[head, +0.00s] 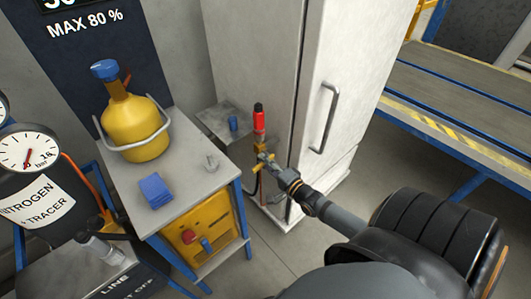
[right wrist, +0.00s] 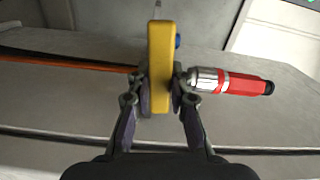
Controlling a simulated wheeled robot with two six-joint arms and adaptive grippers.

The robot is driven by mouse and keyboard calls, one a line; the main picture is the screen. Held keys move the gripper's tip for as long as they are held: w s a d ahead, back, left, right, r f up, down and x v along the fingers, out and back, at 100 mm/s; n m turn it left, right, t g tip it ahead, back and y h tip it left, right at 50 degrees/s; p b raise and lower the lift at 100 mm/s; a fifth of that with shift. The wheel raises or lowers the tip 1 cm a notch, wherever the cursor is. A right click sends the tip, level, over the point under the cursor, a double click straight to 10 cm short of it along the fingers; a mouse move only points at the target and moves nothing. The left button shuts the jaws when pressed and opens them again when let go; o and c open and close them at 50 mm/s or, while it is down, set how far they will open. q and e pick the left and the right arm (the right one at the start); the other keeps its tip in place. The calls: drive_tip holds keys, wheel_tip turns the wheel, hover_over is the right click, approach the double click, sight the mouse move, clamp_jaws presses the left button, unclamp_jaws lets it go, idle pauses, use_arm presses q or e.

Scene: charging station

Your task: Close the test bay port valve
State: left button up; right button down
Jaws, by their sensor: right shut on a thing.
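The valve has a yellow lever handle (right wrist: 160,45), which runs upright in the right wrist view. In the head view the yellow valve part (head: 261,160) sits just below a red cylindrical fitting (head: 259,122) with a black tip. The red fitting also shows to the right of the handle in the wrist view (right wrist: 242,84). My right gripper (head: 271,164) is shut on the yellow handle, one finger on each side (right wrist: 160,88). The valve body behind the handle is mostly hidden. My left gripper is not in view.
A white cabinet (head: 335,60) with a grey handle stands close behind the valve. To the left, a table (head: 190,160) bears a yellow gas cylinder (head: 137,128) and a blue block (head: 156,191). A blue-framed bench (head: 460,110) is at the right. An orange hose (right wrist: 70,62) runs left from the valve.

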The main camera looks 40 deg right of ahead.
drive_tip(key=shift+r+m, duration=0.1)
drive_tip(key=shift+m, duration=0.5)
drive_tip(key=c, duration=1.2)
unclamp_jaws()
drive_tip(key=s, duration=1.2)
drive_tip(key=shift+d, duration=0.45)
